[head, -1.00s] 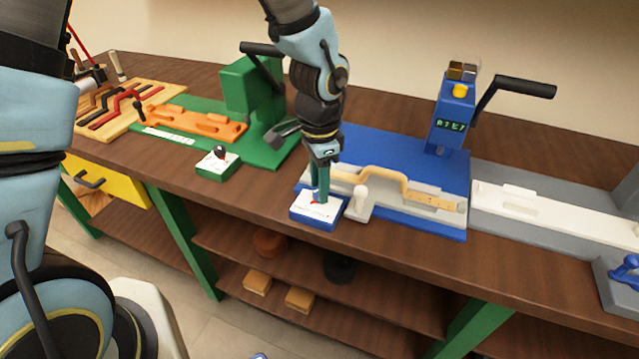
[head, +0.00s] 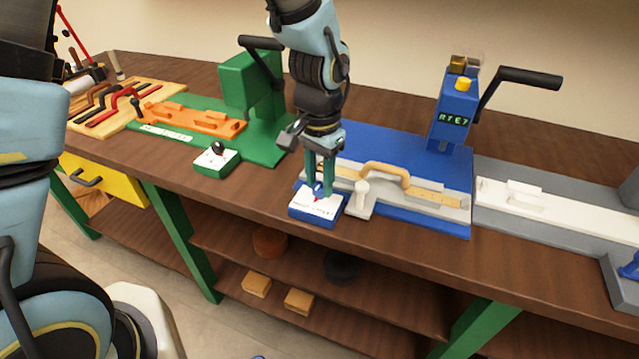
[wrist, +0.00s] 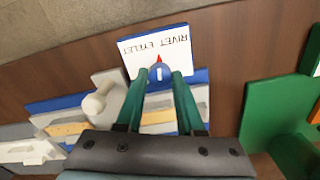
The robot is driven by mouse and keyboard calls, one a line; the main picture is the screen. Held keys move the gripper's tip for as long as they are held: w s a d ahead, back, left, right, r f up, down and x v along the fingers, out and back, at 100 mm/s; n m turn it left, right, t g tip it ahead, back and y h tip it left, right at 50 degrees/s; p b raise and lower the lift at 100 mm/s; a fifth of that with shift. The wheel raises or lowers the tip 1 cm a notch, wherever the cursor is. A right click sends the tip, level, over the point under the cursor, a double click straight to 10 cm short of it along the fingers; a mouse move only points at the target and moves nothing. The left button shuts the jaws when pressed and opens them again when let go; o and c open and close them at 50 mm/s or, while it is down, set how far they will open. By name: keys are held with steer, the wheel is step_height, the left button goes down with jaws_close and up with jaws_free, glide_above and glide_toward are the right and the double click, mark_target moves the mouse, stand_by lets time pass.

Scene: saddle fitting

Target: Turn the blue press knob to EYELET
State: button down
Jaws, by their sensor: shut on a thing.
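The blue press knob (wrist: 160,74) sits on a white-topped blue block (head: 301,209) at the bench's front edge. A white line runs along the knob, with a red tip toward the label. In the wrist view the words RIVET and EYELET appear upside down, EYELET left and RIVET right. The red tip points roughly at the gap between them. My gripper (head: 319,186) reaches down from above, its two green fingers (wrist: 162,78) shut on the knob from both sides. The blue press (head: 452,115) stands behind, its green display lit but hard to read.
A grey fixture with a cream knob (head: 361,188) and a tan curved handle (head: 385,172) lies right beside the block. A green press (head: 250,100) with its own black-knob block (head: 216,161) stands left. Bare bench lies between the two blocks.

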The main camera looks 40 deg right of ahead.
mark_target(320, 185)
steer(key=n+b, duration=0.1)
steer(key=n, duration=0.3)
steer(key=shift+n, duration=2.2)
steer(key=c, duration=0.5)
jaws_free()
step_height(320, 185, up, 11)
steer(key=shift+f+b, duration=0.1)
steer(key=shift+b, duration=0.7)
